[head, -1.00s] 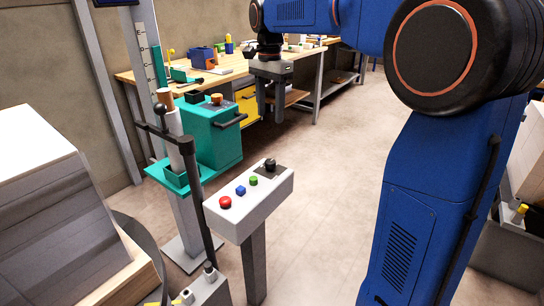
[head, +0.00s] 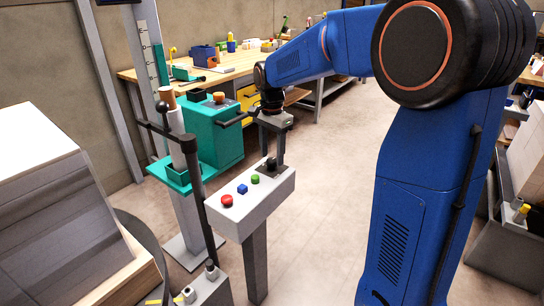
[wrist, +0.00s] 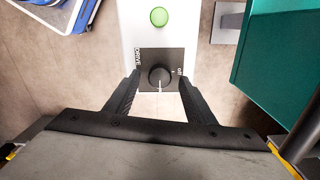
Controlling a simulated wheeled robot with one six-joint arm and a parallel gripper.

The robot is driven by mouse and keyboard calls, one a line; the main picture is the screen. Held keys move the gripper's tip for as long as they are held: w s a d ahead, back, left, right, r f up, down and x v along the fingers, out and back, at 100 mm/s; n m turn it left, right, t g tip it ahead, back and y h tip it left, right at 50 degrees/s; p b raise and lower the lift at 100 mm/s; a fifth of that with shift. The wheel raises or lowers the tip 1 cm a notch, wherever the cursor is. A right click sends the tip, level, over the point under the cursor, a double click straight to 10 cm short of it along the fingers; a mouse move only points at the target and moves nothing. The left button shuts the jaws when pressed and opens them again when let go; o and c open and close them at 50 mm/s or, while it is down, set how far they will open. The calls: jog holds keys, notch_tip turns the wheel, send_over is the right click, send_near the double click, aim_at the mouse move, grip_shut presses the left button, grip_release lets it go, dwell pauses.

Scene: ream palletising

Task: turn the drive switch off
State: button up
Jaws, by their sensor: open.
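The drive switch is a black round knob (wrist: 160,76) on a dark plate at one end of the white control box (wrist: 147,14). In the wrist view a white mark on the knob points toward the bottom of the picture, and the plate has "DRIVE" lettering at left and "off" lettering at right. The knob (head: 271,163) also shows in the head view. My gripper (wrist: 159,84) is open, with one finger on each side of the knob and visible gaps between. In the head view my gripper (head: 271,150) points down over the switch end of the box.
A green button (head: 255,179), a blue button (head: 242,189) and a red button (head: 227,200) line the box beside the switch. A teal machine (head: 215,135) stands close behind at left. Paper stacks (head: 45,195) stand at far left. Floor right of the box is clear.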

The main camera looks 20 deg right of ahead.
jog(key=shift+f, duration=0.7)
jog(key=c, duration=1.1)
